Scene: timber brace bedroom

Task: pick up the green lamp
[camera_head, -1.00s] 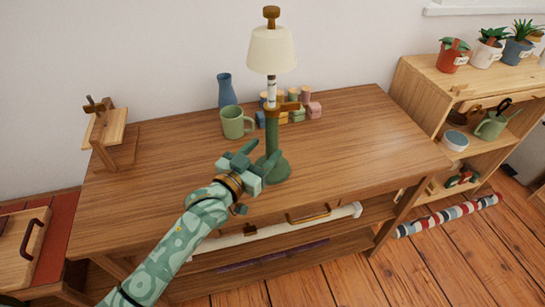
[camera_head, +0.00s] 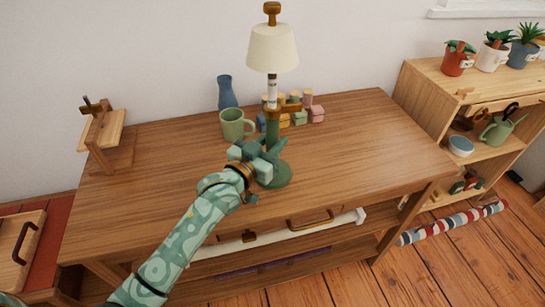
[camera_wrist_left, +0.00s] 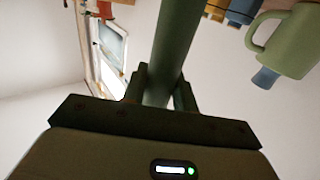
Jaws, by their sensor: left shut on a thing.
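The green lamp (camera_head: 273,130) stands upright on the wooden table (camera_head: 350,140), with a cream shade (camera_head: 272,48) and a round green base (camera_head: 275,175). My left gripper (camera_head: 268,150) is at the lower part of its green stem, just above the base. In the left wrist view the stem (camera_wrist_left: 174,50) runs between the two fingers (camera_wrist_left: 160,90), and the gripper is shut on it. The base is partly hidden behind the gripper in the head view. My right gripper is not in view.
A green mug (camera_head: 234,124) and a blue vase (camera_head: 227,92) stand behind the lamp to the left. A small wooden stand (camera_head: 103,130) is at the table's left. The table's front and right are clear.

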